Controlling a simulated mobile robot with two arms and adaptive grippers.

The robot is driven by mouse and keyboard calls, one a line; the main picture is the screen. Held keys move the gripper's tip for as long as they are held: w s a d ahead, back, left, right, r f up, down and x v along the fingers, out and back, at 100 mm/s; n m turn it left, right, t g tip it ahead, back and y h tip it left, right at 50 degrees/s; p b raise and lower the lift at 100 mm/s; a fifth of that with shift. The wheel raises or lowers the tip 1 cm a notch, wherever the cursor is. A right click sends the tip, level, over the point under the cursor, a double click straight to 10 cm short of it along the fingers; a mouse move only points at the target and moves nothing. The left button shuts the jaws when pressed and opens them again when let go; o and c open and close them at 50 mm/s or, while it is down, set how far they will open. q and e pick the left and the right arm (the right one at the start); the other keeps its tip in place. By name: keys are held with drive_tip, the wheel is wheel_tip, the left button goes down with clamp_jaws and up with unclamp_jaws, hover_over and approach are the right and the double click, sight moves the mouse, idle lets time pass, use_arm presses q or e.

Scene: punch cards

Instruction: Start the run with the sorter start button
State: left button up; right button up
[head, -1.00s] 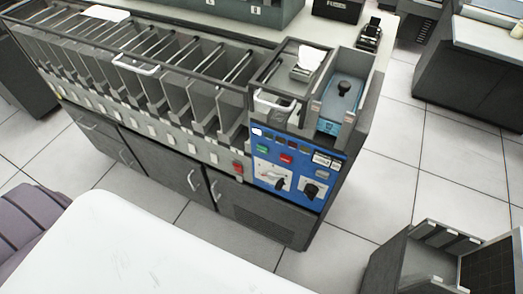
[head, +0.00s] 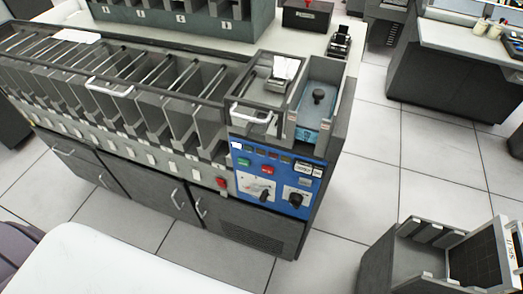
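The card sorter (head: 145,190) stands across the left and middle of the head view, with a row of open pockets along its top. Its blue control panel (head: 282,197) is at the right end of the front. A green button (head: 243,162) and a red button (head: 267,170) sit side by side on the panel, above two dark rotary knobs. Another red switch (head: 222,182) is just left of the panel. Lettering on the buttons is too small to read. Neither of my grippers is in view.
A white rounded surface (head: 110,265) fills the lower left. A grey open bin or rack (head: 405,262) stands on the floor at lower right. Tiled floor (head: 350,200) is clear right of the sorter. A counter with cups (head: 460,38) is at the upper right.

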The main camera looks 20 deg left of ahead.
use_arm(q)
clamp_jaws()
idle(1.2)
